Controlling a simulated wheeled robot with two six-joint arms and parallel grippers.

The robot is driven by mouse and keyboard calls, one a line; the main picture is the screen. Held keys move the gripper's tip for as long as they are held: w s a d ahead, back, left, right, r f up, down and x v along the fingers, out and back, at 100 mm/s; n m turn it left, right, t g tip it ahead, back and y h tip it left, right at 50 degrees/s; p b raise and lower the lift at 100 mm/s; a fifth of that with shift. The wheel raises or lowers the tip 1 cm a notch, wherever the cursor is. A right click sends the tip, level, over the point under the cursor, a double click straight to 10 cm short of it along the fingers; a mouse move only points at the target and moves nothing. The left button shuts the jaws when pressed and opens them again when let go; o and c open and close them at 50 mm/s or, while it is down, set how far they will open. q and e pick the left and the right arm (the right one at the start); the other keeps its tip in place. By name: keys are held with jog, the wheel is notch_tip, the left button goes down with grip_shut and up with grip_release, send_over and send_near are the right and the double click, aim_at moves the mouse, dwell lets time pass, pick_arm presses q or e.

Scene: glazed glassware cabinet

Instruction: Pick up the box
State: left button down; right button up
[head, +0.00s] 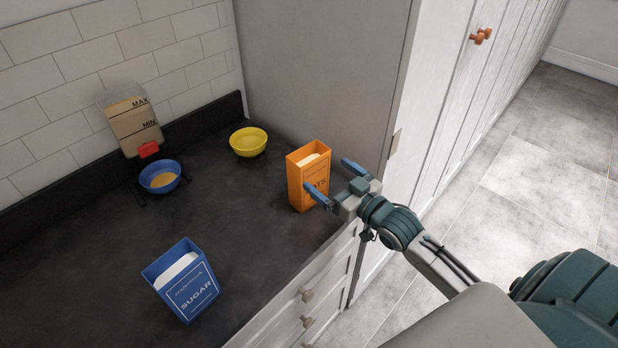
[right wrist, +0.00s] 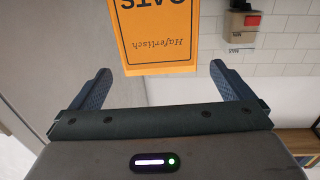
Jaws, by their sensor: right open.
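An orange box (head: 297,185) with an open top and pale contents stands upright on the dark counter, close to the counter's front edge. My right gripper (head: 333,180) is open in front of it, with one blue finger overlapping the box's face in the head view. In the right wrist view the orange box (right wrist: 153,40) lies ahead, between and beyond the two open fingers (right wrist: 158,85); its lettering appears upside down. Whether a finger touches it I cannot tell. A blue box (head: 190,287) marked SUGAR, also open on top, stands nearer on the counter. My left gripper is not in view.
A yellow bowl (head: 248,142) stands behind the orange box. A dispenser (head: 133,122) with MAX and MIN marks stands at the wall over a blue bowl (head: 160,187). A tall cabinet side (head: 318,70) closes off the back right. The middle counter is clear.

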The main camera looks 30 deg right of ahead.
aim_at(316, 164)
jog(key=x, duration=0.5)
jog(key=shift+b, duration=0.4)
jog(key=shift+w+a+r+p, duration=0.2)
jog(key=shift+w+p, duration=0.1)
jog(key=shift+w, duration=0.35)
jog(key=p+x, duration=0.1)
jog(key=x, duration=0.2)
jog(key=shift+w, duration=0.3)
jog(key=shift+w+f, duration=0.15)
jog(key=shift+w, duration=0.15)
jog(key=shift+s, duration=0.15)
jog(key=shift+c, duration=0.7)
jog(key=c, duration=1)
